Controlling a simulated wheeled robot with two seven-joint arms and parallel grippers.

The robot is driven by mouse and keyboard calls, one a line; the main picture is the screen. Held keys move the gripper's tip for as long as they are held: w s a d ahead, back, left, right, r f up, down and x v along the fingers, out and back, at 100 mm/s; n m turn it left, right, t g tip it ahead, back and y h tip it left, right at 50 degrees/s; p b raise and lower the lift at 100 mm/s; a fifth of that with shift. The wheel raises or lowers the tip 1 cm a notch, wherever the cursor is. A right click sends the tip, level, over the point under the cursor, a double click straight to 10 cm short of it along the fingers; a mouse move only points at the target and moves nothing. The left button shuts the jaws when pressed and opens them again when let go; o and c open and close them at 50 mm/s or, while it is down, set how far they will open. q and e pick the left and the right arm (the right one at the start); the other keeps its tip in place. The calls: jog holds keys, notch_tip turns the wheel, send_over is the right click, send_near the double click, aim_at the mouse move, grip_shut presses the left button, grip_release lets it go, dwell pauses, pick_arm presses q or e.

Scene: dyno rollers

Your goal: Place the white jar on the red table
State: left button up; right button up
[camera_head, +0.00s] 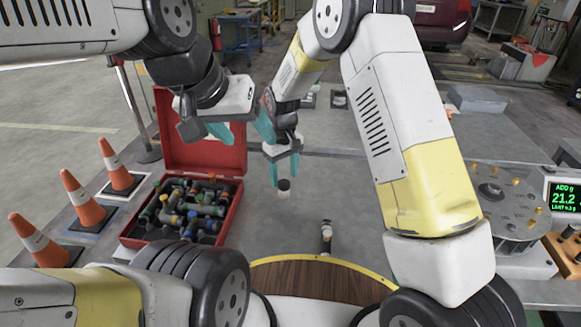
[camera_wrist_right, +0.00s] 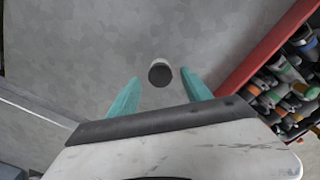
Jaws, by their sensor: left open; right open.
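A small white jar (camera_head: 284,193) with a black lid stands on the grey worktop, just below my right gripper in the head view. My right gripper (camera_head: 284,169) is open and empty. In the right wrist view the jar (camera_wrist_right: 160,73) appears between and beyond the spread teal fingertips (camera_wrist_right: 160,88), lid toward the camera; contact cannot be told. My left gripper (camera_head: 242,126) is open and empty, higher up above the red toolbox's right side. I cannot make out a red table in either view.
An open red toolbox (camera_head: 228,205) full of small cylinders stands left of the jar. Orange cones (camera_head: 83,200) are farther left. Another small dark-topped container (camera_head: 326,238) stands nearer me. A round metal fixture (camera_head: 500,212) and a green-lit display (camera_head: 565,197) are at right.

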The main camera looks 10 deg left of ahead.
aim_at(284, 183)
jog(key=s+d+r+m, duration=0.1)
jog(key=d+r, duration=0.2)
jog(key=r, duration=0.3)
jog(key=s+d+r+t+y, duration=0.1)
jog(key=d+r, duration=0.2)
jog(key=r, duration=0.3)
jog(key=s+d+r+m, duration=0.1)
jog(key=d+r, duration=0.2)
jog(key=r, duration=0.3)
jog(key=s+d+r+m+t, duration=0.2)
jog(key=s+d+r, duration=0.3)
jog(key=s+d, duration=0.3)
jog(key=s+d+r+m+t+y, duration=0.1)
jog(key=s+d+r+m+t, duration=0.2)
jog(key=s+d, duration=0.5)
jog(key=s+r+m, duration=0.1)
jog(key=s+r, duration=0.1)
jog(key=s, duration=0.2)
jog(key=shift+d, duration=0.3)
jog(key=shift+a, duration=0.1)
